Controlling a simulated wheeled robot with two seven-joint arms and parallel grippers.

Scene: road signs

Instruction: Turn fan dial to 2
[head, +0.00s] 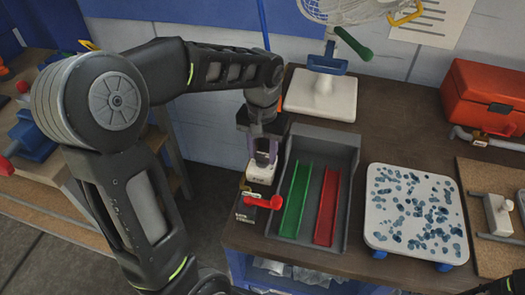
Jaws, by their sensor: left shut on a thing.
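A white fan (345,10) with a wire cage stands at the back of the bench on a white base (320,96). A small white box (260,173) with a dark label sits at the bench's left side, left of the grey tray. My left gripper (263,158) points down at the top of this box, shut on a small part there that looks like the fan dial. The fingers hide the dial, and its setting cannot be read. My right gripper is not in view.
A red lever (264,202) on a brass fitting is just in front of the white box. A grey tray (345,155) with green and red channels lies to the right. Further right are a spotted white board (415,212) and a red toolbox (486,98).

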